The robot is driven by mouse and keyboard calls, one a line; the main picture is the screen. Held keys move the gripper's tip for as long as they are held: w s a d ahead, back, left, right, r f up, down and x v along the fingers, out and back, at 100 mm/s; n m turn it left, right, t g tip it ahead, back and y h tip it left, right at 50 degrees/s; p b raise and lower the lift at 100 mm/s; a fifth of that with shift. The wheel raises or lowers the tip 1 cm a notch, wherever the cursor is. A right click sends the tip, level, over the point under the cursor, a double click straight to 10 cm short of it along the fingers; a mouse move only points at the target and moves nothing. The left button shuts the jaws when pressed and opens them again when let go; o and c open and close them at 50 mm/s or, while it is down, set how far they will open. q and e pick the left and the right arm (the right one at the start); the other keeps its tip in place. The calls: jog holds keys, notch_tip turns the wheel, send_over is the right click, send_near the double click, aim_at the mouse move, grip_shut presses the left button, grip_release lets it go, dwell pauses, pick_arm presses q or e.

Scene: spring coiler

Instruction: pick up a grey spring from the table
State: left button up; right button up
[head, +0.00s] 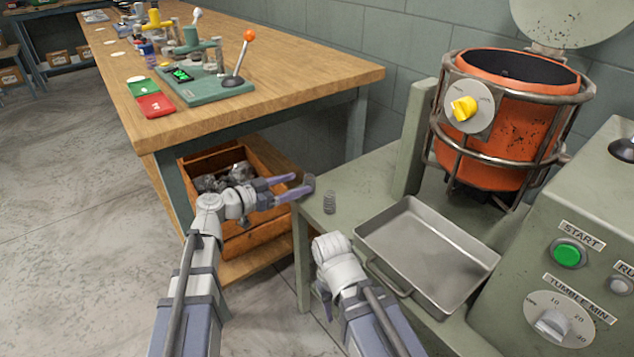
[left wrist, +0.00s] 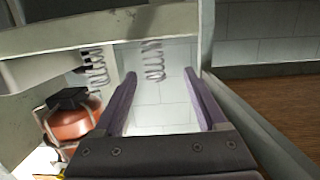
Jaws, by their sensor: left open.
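A grey coil spring (head: 330,202) stands upright on the grey-green table (head: 345,232), left of the metal tray. My left gripper (head: 302,180) is open at the table's left edge, its two purple fingers pointing right. A second small grey spring (head: 309,182) seems to show at its fingertips, partly hidden. In the left wrist view one spring (left wrist: 153,60) appears between the lines of the fingers, just beyond the tips. Another spring (left wrist: 97,68) is left of the left finger. No grip on either shows.
An empty metal tray (head: 428,255) lies right of the spring. An orange tumbler drum (head: 505,120) and a control panel with a green start button (head: 567,252) stand beyond. A wooden bench (head: 290,85) with a wooden crate (head: 245,245) below is at the left.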

aim_at(318, 189)
pick_arm(q)
jog(key=shift+x, duration=1.35)
jog(key=shift+s+d+b+x, duration=0.15)
jog(key=shift+b+x, duration=0.1)
jog(key=shift+x, duration=1.05)
jog(key=shift+s+d+b+x, duration=0.15)
jog(key=shift+b+x, duration=0.1)
jog(key=shift+x, duration=1.05)
jog(key=shift+a+r, duration=0.1)
jog(key=shift+c, duration=0.2)
grip_shut()
